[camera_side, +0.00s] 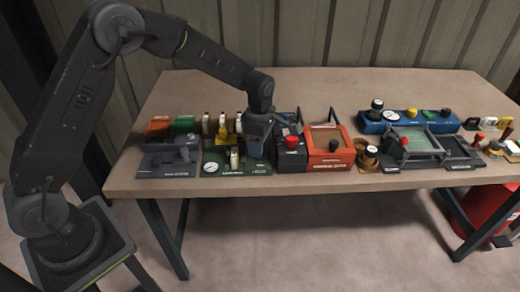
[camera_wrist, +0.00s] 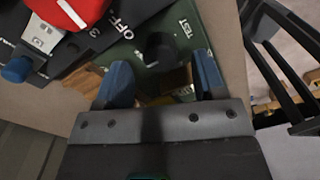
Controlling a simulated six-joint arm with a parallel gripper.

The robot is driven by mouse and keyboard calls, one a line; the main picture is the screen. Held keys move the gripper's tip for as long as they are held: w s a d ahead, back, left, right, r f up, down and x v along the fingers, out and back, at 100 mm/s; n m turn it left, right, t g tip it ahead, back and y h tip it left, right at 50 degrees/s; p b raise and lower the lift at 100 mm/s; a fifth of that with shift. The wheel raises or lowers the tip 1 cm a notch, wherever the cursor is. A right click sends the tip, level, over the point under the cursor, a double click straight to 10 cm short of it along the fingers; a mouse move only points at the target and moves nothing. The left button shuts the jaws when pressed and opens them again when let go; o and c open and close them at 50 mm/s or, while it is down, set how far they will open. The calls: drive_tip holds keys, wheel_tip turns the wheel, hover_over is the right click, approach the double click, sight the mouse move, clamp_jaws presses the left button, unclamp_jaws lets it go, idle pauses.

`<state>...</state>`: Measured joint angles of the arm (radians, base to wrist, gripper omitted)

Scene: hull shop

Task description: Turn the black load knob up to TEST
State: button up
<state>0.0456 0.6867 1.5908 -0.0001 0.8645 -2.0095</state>
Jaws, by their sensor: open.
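The black load knob (camera_wrist: 160,48) stands on a green panel (camera_wrist: 130,55) in the wrist view, with the white word TEST on the panel just right of it. My gripper (camera_wrist: 162,78) is open, with its two blue fingers apart and the knob showing between and beyond their tips. I see no contact with the knob. In the side view my gripper (camera_side: 258,130) is low over the right part of the green panel (camera_side: 252,167). There the knob seems hidden by the gripper. The knob's pointer direction is too dark to tell.
A black box with a red knob (camera_side: 292,143) is close on the right in the side view; this red knob (camera_wrist: 70,10) is upper left in the wrist view, near the word OFF. An orange box (camera_side: 330,155) stands beyond it. A gauge and several levers share the green panel.

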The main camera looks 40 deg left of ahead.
drive_tip(key=shift+f, duration=1.45)
drive_tip(key=c, duration=0.9)
